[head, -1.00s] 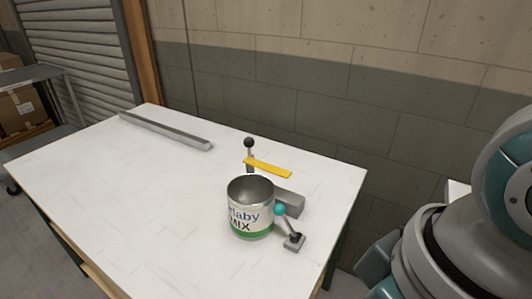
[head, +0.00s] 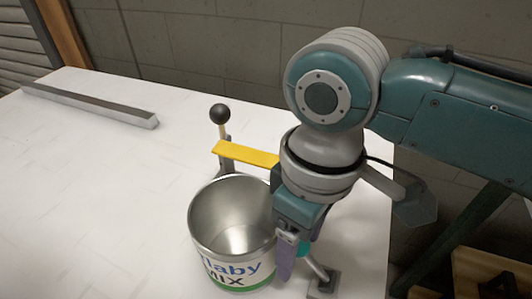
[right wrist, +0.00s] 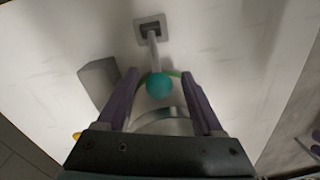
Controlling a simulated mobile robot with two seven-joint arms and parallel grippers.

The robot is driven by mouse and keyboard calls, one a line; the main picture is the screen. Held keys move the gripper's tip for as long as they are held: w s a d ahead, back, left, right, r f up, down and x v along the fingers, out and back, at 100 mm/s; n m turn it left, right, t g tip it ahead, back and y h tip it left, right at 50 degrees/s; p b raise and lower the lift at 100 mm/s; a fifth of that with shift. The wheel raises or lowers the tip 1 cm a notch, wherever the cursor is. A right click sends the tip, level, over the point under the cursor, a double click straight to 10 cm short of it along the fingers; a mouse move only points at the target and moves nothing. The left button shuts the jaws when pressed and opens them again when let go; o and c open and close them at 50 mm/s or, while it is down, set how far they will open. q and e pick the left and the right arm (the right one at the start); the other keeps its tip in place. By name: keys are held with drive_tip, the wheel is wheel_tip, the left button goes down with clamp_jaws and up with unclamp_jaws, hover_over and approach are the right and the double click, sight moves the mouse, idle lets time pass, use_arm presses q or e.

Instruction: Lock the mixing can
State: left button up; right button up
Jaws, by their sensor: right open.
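The open, empty mixing can (head: 205,262) stands upright on the white table. A lever with a teal ball knob (right wrist: 159,85) stands beside it on a small grey base (head: 323,284). A yellow bar (head: 243,153) and a post with a black ball (head: 220,114) are behind the can. My right gripper (head: 288,268) is at the can's right side, pointing down. In the right wrist view its open purple fingers (right wrist: 160,75) are on either side of the teal knob, with gaps visible. In the head view, my gripper mostly hides the knob. My left gripper is out of view.
A long grey metal bar (head: 95,106) lies at the table's back left. The table (head: 90,190) is clear left of the can. A block wall (head: 240,60) rises behind it. A grey block (right wrist: 97,82) stands near the lever.

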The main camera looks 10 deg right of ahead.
sight(328, 278)
drive_tip(key=shift+f+b, duration=0.35)
drive_tip(key=shift+f, duration=1.45)
clamp_jaws()
